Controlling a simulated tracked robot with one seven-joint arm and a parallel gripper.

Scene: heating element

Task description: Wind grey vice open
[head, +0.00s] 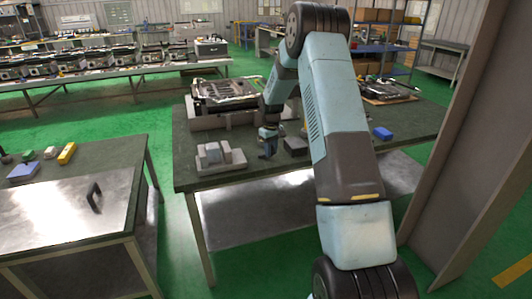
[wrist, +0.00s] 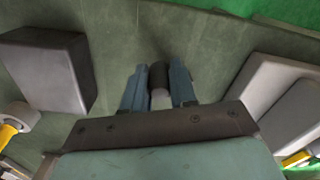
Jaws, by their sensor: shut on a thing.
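The grey vice (head: 220,157) sits near the front left corner of the green-topped workbench (head: 250,172). In the wrist view, a pale grey block-like body (wrist: 283,92) at the right looks like part of it. My gripper (head: 267,150) points down just right of the vice. In the wrist view, my gripper (wrist: 159,92) has its two blue fingers on either side of a dark round piece with a pale end (wrist: 159,76), and is shut on it. I cannot tell whether this piece joins the vice.
A dark grey block (head: 296,146) stands close on the gripper's right; it also shows in the wrist view (wrist: 45,70). A larger machine unit (head: 226,95) stands behind the vice. A blue box (head: 382,133) lies farther right. A side table (head: 75,205) stands at left.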

